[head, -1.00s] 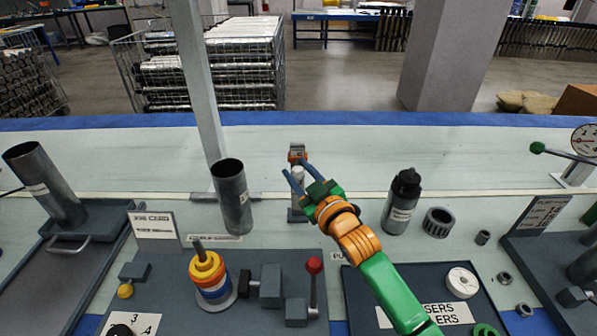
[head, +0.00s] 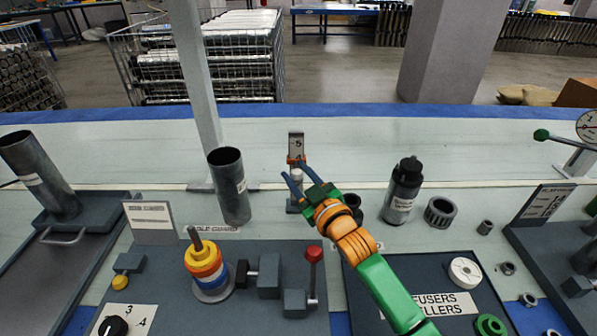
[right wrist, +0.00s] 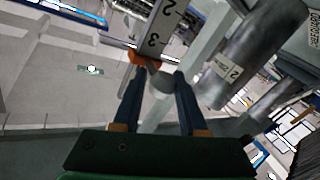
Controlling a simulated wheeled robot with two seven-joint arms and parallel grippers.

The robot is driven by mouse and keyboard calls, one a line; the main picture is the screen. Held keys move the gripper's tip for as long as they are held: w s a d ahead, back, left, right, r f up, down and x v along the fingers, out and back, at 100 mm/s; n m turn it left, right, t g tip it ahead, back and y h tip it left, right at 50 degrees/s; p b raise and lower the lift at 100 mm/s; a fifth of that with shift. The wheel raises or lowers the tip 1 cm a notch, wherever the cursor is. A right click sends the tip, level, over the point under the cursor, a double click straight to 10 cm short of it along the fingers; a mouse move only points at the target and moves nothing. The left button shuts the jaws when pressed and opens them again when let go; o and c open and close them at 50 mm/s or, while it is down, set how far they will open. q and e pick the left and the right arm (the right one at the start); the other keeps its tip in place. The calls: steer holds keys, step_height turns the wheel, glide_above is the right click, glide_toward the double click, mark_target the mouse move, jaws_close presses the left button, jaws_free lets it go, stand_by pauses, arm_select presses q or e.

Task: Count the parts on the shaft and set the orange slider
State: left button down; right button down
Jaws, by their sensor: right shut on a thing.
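A slim upright scale (head: 296,142) with numbers 5 and 4 showing stands behind the bench front. The orange slider (head: 297,160) sits on it just below the 4; it also shows in the right wrist view (right wrist: 143,61). My right gripper (head: 297,180) is shut on the slider's pale grey knob (right wrist: 163,80), which is between its fingers. The lower scale is hidden behind the gripper. The shaft (head: 194,238) stands tilted at the front left and carries stacked rings: yellow (head: 201,254) on top, orange, a pale band and blue (head: 213,283) below. My left gripper is out of view.
A steel tube (head: 231,188) stands left of the scale. A black bottle (head: 403,190) and a toothed ring (head: 440,212) are to the right. A red-knobbed lever (head: 313,253) and a numbered dial (head: 114,327) are at the front. The bench behind the scale is clear.

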mark_target(299, 179)
steer(key=c, duration=0.8)
jaws_free()
steer(key=shift+a, duration=0.1)
steer(key=shift+c, duration=0.2)
steer(key=o, duration=0.3)
steer(key=shift+a+r, duration=0.1)
steer(key=shift+a, duration=0.05)
steer(key=shift+s, duration=0.15)
steer(key=p+v, duration=0.1)
steer(key=v, duration=0.6)
